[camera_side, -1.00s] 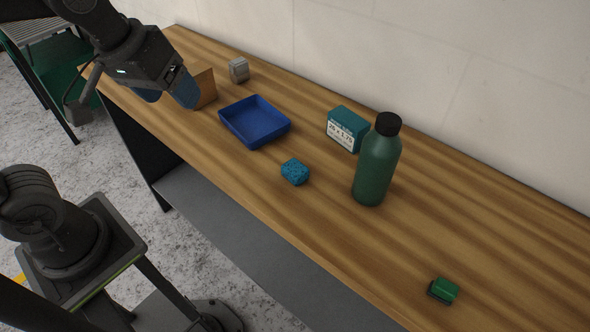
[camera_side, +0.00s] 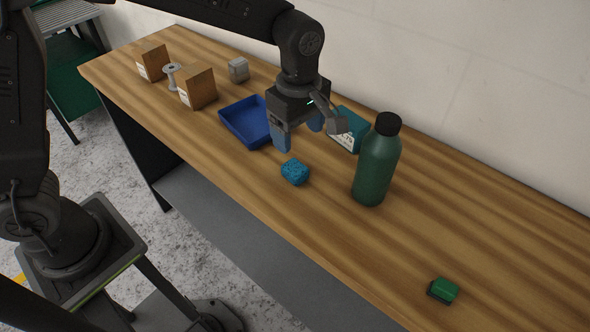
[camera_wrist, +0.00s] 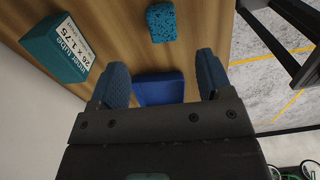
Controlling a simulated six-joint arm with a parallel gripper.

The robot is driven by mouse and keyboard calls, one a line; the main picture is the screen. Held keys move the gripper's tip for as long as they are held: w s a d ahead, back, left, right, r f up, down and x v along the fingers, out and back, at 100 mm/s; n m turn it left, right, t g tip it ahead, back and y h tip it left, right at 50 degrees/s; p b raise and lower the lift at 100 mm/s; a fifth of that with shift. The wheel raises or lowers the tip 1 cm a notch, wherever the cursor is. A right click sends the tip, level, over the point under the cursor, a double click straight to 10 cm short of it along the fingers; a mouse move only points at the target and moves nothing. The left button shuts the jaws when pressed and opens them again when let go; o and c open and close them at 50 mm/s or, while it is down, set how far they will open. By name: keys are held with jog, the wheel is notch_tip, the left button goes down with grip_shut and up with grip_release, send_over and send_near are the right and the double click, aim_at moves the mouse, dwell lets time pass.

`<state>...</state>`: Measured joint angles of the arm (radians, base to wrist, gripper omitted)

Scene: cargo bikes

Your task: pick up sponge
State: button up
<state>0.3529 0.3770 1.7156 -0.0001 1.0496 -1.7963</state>
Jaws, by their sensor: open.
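The sponge (camera_side: 295,172) is a small speckled blue-teal block lying on the wooden table, in front of the blue tray and left of the green bottle. It also shows near the top middle of the wrist view (camera_wrist: 161,22). My gripper (camera_side: 298,138) is open and empty, above the table just behind the sponge. Its blue fingers are spread wide in the wrist view (camera_wrist: 162,68), with the sponge beyond the fingertips and apart from them. Nothing hides the sponge.
A blue tray (camera_side: 240,124) lies left of my gripper. A teal box (camera_side: 357,124) and green bottle (camera_side: 377,165) stand to the right. Cardboard boxes (camera_side: 198,88), a spool (camera_side: 172,75) and a grey block (camera_side: 238,69) are at back left. A green item (camera_side: 443,290) lies front right.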

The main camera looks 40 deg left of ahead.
send_over(295, 167)
jog(key=f, duration=0.5)
jog(key=shift+d, duration=0.25)
jog(key=shift+a+f, duration=0.15)
jog(key=shift+f, duration=1.2)
jog(key=shift+a+f, duration=0.1)
jog(key=shift+f, duration=1.25)
jog(key=c, duration=1)
jog(key=shift+r, duration=0.15)
